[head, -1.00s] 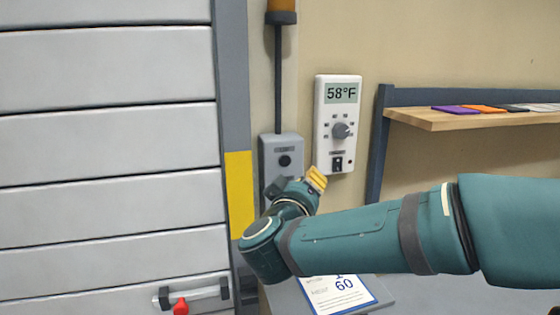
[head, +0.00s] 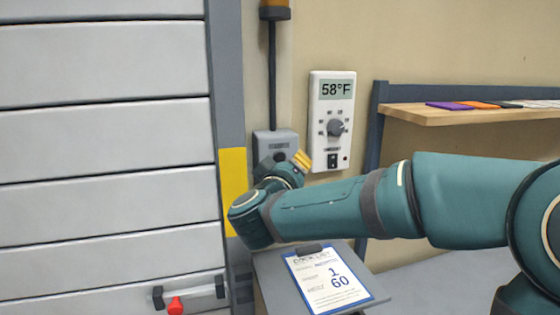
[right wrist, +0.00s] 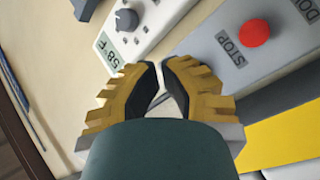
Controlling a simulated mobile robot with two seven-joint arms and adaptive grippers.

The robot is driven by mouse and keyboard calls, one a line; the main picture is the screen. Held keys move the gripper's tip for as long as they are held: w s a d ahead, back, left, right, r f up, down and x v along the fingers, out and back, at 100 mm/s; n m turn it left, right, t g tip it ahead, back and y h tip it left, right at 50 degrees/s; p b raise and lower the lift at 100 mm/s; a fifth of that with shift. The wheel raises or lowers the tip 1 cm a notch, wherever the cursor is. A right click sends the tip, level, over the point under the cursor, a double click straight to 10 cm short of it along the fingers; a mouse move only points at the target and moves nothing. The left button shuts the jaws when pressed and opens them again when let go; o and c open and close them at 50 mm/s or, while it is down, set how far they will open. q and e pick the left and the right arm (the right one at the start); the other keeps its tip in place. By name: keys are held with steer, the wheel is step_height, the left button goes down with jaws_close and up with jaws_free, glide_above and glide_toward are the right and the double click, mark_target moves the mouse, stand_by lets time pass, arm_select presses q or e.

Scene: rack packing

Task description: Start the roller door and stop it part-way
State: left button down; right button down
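The grey slatted roller door (head: 105,140) fills the left of the head view, with a handle and red latch (head: 175,305) low on it. The grey control box (head: 275,143) is on the wall right of the door frame. My right gripper (head: 301,160) is in front of the box and hides its lower part. In the right wrist view, the box face (right wrist: 275,75) shows a red button (right wrist: 254,33) beside a STOP label. My right gripper (right wrist: 160,75) is empty, its fingers drawn together with only a narrow gap, apart from the red button. My left gripper is not in view.
A white thermostat (head: 332,110) reading 58°F is close right of the box; it also shows in the right wrist view (right wrist: 125,35). A clipboard (head: 328,282) lies on a grey surface below. A wooden shelf (head: 460,114) is at the right.

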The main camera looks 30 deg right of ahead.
mark_target(280, 157)
steer(key=shift+w+d+p, duration=0.2)
steer(key=shift+w+p, duration=0.15)
steer(key=shift+w, duration=0.5)
steer(key=shift+w+d+p, duration=0.2)
steer(key=shift+w+p, duration=0.15)
steer(key=shift+w, duration=0.45)
steer(key=shift+w+d+r+p, duration=0.1)
steer(key=shift+w+p, duration=0.2)
steer(key=shift+p, duration=0.15)
steer(key=shift+w, duration=0.1)
